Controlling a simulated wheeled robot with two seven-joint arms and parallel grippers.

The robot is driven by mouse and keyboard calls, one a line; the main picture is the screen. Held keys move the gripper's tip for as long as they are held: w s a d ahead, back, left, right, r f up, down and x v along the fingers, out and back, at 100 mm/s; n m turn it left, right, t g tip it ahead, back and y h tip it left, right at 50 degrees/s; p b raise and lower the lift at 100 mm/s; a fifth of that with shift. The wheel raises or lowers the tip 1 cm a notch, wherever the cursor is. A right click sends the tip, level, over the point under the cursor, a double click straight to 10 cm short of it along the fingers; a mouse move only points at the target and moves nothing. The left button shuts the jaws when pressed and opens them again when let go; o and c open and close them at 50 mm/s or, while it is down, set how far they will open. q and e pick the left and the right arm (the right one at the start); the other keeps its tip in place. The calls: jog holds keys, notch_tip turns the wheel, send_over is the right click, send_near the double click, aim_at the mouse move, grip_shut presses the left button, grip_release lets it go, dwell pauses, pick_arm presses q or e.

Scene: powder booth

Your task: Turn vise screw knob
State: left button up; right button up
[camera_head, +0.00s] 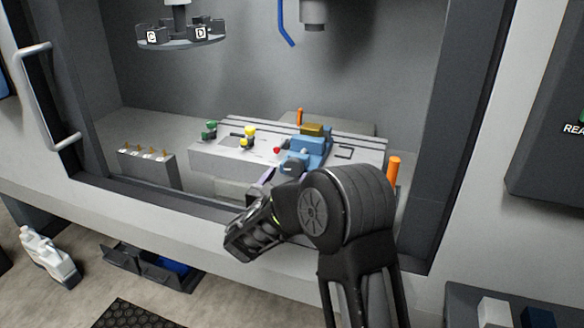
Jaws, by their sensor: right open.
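A blue vise (308,149) sits on the light grey slotted table (218,157) inside the booth. A small red ball-shaped knob (278,150) shows at the vise's left side; I cannot tell whether it is the screw knob. The vise's near lower part is partly hidden by my right arm. My right gripper (240,246) is open, low in front of the booth's front sill and apart from the vise. My left gripper is not in view.
Yellow (250,131) and green (209,130) fittings stand left of the vise. Orange posts stand behind (299,117) and right of it (393,171). A grey block with pins (148,168) is at the left. A carousel (180,38) and spindle (313,13) hang above.

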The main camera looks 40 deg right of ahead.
aim_at(294, 171)
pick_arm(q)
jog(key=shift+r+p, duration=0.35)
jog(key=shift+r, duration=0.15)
pick_arm(e)
jog(key=shift+x, duration=2.35)
jog(key=shift+c, duration=0.3)
